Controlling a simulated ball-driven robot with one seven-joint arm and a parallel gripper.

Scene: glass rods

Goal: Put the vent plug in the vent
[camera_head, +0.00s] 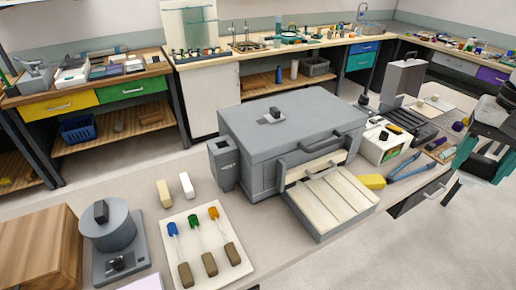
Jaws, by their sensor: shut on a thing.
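The large grey kiln-like box (262,150) stands mid-table. A small dark knob-like piece (275,112) sits on a lighter square on its top; I cannot tell whether this is the vent plug, or whether the square surrounds the vent. My gripper (479,168), with teal parts, is at the right edge, beyond the table's right side and well apart from the box. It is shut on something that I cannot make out.
An open tray-like front (335,205) juts from the box. A narrow grey bin (222,165) stands left of it. A white tray (235,256) holds several glass rods. A yellow sponge-like block (371,181) and blue-handled tool (405,168) lie right.

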